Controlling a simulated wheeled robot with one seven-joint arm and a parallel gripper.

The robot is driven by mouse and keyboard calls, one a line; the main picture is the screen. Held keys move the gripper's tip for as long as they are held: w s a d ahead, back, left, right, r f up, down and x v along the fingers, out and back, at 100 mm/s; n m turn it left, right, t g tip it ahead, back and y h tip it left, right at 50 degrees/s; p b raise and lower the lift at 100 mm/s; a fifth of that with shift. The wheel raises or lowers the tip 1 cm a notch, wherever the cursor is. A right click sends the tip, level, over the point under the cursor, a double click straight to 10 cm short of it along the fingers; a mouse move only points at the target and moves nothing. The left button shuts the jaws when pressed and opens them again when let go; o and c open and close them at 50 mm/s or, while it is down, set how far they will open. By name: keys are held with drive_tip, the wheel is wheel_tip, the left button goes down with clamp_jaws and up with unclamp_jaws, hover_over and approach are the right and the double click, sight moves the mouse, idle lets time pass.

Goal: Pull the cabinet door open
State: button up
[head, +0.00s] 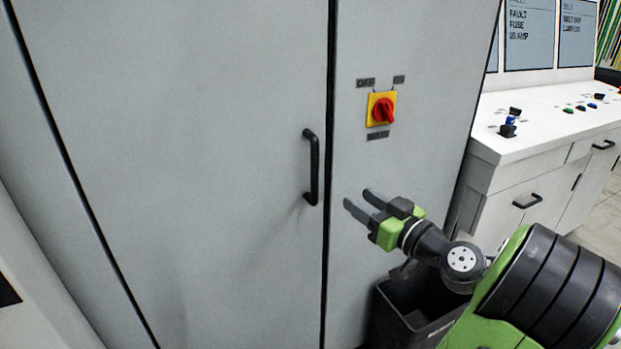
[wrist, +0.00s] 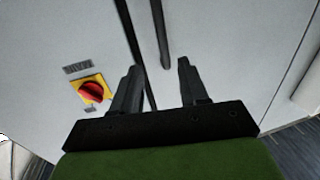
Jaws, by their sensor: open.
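The grey cabinet door (head: 200,120) fills the left and middle of the head view and looks shut, with a dark seam along its right edge. Its black vertical bar handle (head: 313,168) sits near that seam. My gripper (head: 358,201) is open and empty, to the right of the handle and a little lower, apart from it. In the wrist view the handle (wrist: 160,35) runs down from the top edge, ahead of the space between my open fingers (wrist: 158,75). The seam passes beside it on the left.
A red rotary switch on a yellow plate (head: 381,109) is on the cabinet panel right of the seam. A dark bin (head: 400,318) stands on the floor below my gripper. A white control desk (head: 545,125) with drawers stands at the right.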

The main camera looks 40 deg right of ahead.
sight(317, 173)
drive_tip(key=w, duration=1)
drive_tip(key=w+d+p, duration=0.1)
drive_tip(key=w, duration=0.4)
drive_tip(key=shift+w+d, duration=0.1)
drive_tip(key=shift+w, duration=0.25)
clamp_jaws()
